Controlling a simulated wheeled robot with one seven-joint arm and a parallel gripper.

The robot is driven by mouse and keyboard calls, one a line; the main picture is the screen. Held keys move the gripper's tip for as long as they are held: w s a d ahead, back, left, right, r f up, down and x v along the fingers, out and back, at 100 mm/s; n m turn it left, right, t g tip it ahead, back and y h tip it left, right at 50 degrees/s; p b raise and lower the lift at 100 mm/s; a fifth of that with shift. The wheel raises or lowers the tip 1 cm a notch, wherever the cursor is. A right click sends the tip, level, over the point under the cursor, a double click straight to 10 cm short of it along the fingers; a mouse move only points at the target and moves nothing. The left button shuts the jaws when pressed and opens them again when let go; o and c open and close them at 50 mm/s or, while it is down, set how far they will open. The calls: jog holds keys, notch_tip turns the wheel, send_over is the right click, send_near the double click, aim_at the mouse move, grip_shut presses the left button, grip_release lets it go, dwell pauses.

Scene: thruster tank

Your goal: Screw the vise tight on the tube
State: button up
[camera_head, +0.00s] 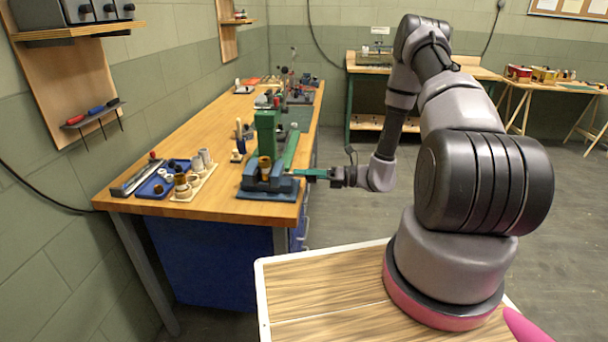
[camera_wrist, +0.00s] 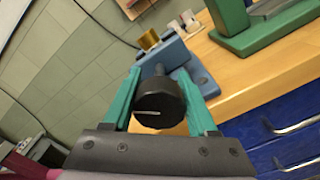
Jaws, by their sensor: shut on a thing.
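The blue vise (camera_head: 268,185) stands near the front right corner of the wooden workbench. It also shows in the wrist view (camera_wrist: 172,55). A brass-coloured tube (camera_head: 265,164) stands upright at the vise jaws, and its top shows in the wrist view (camera_wrist: 149,40). Whether the jaws press on the tube is too small to tell. My gripper (camera_head: 305,174) reaches in from the right, level with the vise screw. In the wrist view its teal fingers (camera_wrist: 160,98) are shut on the round black screw knob (camera_wrist: 160,103), one finger on each side.
A green press (camera_head: 266,135) stands just behind the vise. A blue tray (camera_head: 165,182) and a pale rack (camera_head: 196,183) with several cylindrical parts lie to the left. More tools crowd the far bench. The front bench edge (camera_head: 160,208) is clear.

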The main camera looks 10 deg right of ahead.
jog(key=m, duration=1.2)
jog(key=shift+f+m, duration=0.3)
jog(key=shift+m, duration=0.1)
dwell(0.3)
jog(key=o, duration=1.4)
jog(key=shift+d, duration=0.15)
jog(key=v, duration=1)
jog(key=shift+d, duration=0.3)
